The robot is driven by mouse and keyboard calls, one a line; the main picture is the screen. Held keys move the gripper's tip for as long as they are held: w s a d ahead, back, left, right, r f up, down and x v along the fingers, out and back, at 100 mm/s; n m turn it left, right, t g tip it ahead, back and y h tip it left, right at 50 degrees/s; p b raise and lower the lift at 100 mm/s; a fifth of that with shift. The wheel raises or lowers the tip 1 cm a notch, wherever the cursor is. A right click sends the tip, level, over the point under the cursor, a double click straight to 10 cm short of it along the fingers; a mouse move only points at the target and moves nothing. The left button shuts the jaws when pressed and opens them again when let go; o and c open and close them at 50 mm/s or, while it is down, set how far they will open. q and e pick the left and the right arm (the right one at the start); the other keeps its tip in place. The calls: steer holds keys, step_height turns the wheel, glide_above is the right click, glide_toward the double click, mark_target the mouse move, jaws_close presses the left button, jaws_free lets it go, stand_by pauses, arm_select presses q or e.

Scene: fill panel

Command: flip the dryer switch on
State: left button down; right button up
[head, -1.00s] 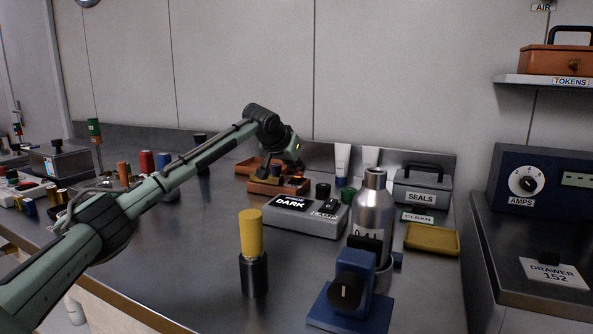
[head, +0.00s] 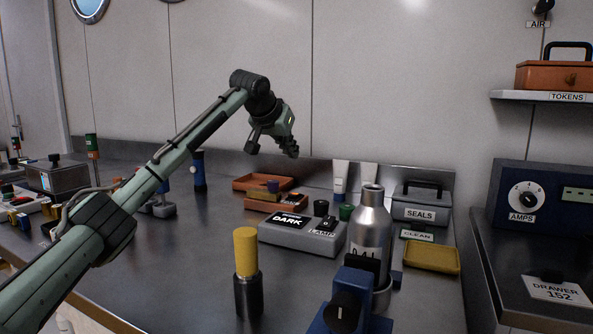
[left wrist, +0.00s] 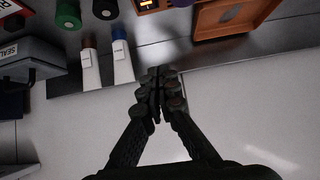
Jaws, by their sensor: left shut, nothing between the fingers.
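I see no switch labelled as the dryer's in these frames. My left gripper (head: 290,151) is shut and empty, raised in front of the back wall above the rear of the bench. It also shows in the left wrist view (left wrist: 158,88), its fingertips together and touching nothing. Below it and to the right in the head view is a grey box (head: 302,233) with a dark display reading "DARK" and a lamp label. My right gripper is not in view.
Orange trays (head: 262,184) and two white tubes (head: 340,178) stand at the bench's rear. A silver bottle (head: 371,225), yellow-topped cylinder (head: 246,252) and blue device (head: 350,300) stand in front. A blue AMPS panel (head: 540,200) is at right.

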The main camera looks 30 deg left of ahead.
arm_select(q)
steer(key=s+r, duration=0.2)
steer(key=r, duration=0.1)
steer(key=shift+d, duration=0.15)
steer(key=shift+f, duration=0.1)
stand_by(0.4)
